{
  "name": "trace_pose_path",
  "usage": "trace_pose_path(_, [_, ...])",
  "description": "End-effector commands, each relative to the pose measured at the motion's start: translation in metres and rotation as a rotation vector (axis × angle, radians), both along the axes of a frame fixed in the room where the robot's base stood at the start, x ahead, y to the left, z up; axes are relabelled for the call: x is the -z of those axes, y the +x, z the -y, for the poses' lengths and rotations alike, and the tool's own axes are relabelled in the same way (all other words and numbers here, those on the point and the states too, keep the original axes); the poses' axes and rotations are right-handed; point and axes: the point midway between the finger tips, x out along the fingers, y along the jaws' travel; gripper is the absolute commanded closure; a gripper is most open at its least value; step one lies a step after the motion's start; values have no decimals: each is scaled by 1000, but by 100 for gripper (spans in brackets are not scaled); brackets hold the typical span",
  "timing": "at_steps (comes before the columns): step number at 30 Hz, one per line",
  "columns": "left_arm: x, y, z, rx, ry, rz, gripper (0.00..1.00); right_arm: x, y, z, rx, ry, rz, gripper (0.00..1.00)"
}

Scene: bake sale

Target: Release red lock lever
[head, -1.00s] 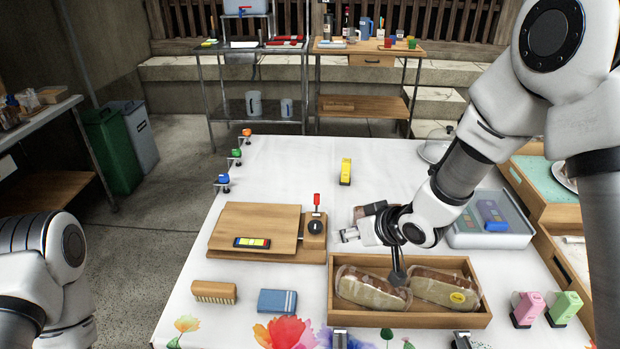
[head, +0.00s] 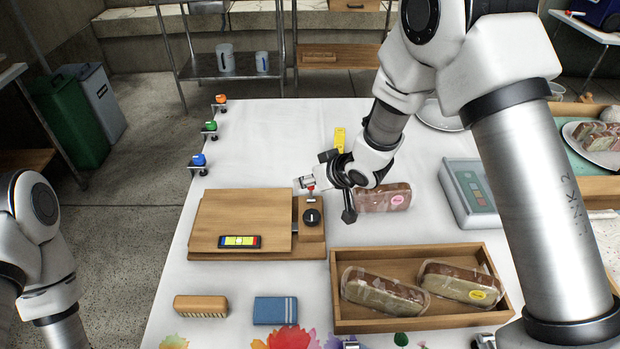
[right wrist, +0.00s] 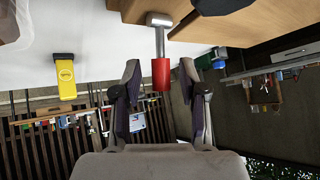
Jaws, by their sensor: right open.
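The red lock lever (head: 311,190) stands at the right end of a wooden board fixture (head: 221,217), just behind a black knob (head: 311,216). My right gripper (head: 304,183) is at the lever, partly covering it in the head view. In the right wrist view, the lever's red handle (right wrist: 161,74) on its metal shank lies between the two spread fingers of my right gripper (right wrist: 160,88). There is a gap on each side, so the fingers look apart from it. My left arm shows at the lower left, but its gripper is out of view.
A wooden tray (head: 420,325) with wrapped loaves lies in front right. Another wrapped loaf (head: 385,198) and a yellow block (head: 340,139) stand near my right arm.

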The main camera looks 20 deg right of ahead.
Motion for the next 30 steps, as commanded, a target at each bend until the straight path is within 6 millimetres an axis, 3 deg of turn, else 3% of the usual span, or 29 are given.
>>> trace_pose_path(6, [0,0,0,0,0,0,36,1,1,-1,0,0,0,58])
trace_pose_path(7, [0,0,0,0,0,0,36,1,1,-1,0,0,0,61])
trace_pose_path(10, [0,0,0,0,0,0,36,1,1,0,0,0,0,97])
trace_pose_path(11, [0,0,0,0,0,0,36,1,1,0,0,0,0,100])
trace_pose_path(18, [5,0,0,0,0,0,36,3,0,-1,0,-2,8,100])
trace_pose_path(27, [65,-1,0,0,0,-1,36,10,-10,-4,-1,-54,193,100])
trace_pose_path(30, [75,-1,0,0,0,0,36,6,-13,-5,-3,-72,251,100])
